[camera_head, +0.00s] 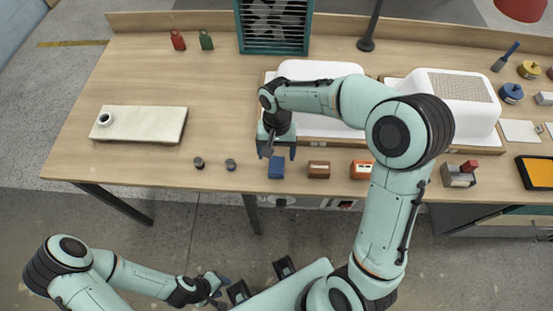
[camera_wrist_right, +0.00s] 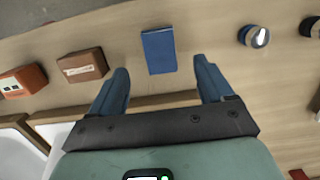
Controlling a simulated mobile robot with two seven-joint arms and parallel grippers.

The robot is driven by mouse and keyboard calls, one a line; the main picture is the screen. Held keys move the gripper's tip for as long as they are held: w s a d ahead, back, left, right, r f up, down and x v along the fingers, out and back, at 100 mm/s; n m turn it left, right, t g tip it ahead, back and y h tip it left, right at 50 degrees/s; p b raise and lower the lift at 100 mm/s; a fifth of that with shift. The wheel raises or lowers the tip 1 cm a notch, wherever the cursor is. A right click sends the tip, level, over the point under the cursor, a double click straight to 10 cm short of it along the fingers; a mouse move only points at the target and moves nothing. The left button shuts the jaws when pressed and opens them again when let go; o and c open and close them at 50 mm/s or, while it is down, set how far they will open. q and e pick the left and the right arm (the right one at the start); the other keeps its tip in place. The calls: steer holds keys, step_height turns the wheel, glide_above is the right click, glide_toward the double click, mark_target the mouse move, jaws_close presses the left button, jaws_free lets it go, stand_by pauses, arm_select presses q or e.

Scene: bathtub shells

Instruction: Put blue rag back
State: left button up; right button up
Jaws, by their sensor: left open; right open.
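The blue rag (camera_head: 276,169) is a small folded rectangle lying flat near the front edge of the wooden table. It also shows in the right wrist view (camera_wrist_right: 159,50). My right gripper (camera_head: 277,154) is open just behind the rag in the head view. In the wrist view its two fingers (camera_wrist_right: 161,72) are spread wide, and the rag lies beyond and between their tips. The gripper is empty. My left gripper (camera_head: 222,288) is in front of the table, low in the head view, away from the rag and holding nothing visible.
A brown box (camera_head: 318,169) and an orange box (camera_head: 361,169) stand right of the rag. Two small dark round pieces (camera_head: 230,164) stand left. White bathtub shells (camera_head: 455,95) lie behind.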

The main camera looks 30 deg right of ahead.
mark_target(277, 161)
steer(key=r, duration=0.5)
steer(key=shift+w+d+r, duration=0.15)
steer(key=shift+w, duration=0.1)
